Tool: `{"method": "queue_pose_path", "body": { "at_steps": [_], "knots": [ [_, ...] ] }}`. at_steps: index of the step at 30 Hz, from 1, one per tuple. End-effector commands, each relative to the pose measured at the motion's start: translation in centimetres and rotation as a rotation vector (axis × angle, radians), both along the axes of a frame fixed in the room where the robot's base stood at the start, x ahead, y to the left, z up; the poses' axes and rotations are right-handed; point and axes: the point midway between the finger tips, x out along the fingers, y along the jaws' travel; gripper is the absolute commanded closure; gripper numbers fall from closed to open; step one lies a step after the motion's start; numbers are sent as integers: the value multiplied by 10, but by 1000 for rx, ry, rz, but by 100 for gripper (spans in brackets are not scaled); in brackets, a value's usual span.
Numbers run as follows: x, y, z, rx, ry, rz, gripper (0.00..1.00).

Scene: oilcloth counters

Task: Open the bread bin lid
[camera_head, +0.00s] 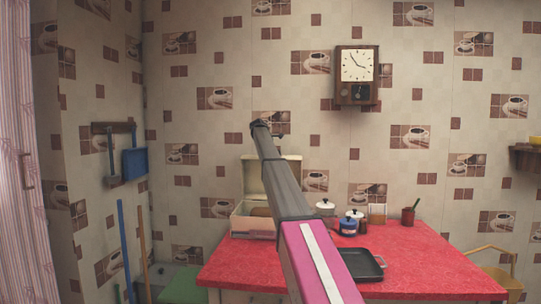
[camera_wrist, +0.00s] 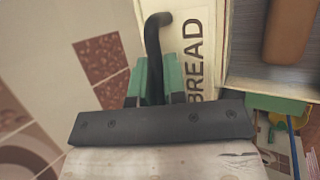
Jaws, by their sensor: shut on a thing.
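The cream bread bin (camera_head: 245,223) stands at the back left of the red counter, partly hidden by my arm. Its lid (camera_head: 291,175) stands raised at the back, and the bin is open. In the wrist view, the lid (camera_wrist: 197,42) bears the word BREAD and has a black handle (camera_wrist: 153,38). My gripper (camera_wrist: 158,78) is shut on this handle, with its green fingers on either side. A brown loaf (camera_wrist: 289,30) lies inside the open bin. In the head view my gripper cannot be made out behind my arm.
A black pan (camera_head: 362,263) lies on the red counter (camera_head: 425,262). A cup with a utensil (camera_head: 408,215) is further right. The counter's right part is clear.

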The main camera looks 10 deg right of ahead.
Motion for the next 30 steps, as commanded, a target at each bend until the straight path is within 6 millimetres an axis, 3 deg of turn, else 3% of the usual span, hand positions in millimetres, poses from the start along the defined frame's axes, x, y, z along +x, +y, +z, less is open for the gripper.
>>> {"method": "queue_pose_path", "body": {
  "at_steps": [7,22,23,24,30],
  "knots": [
    [20,-7,0,0,-3,-3,100],
    [23,-8,0,-1,-4,-4,100],
    [23,-8,0,-1,-4,-4,78],
    [23,-8,0,-1,-4,-4,65],
    [23,-8,-1,0,-1,-3,63]
  ]
}}
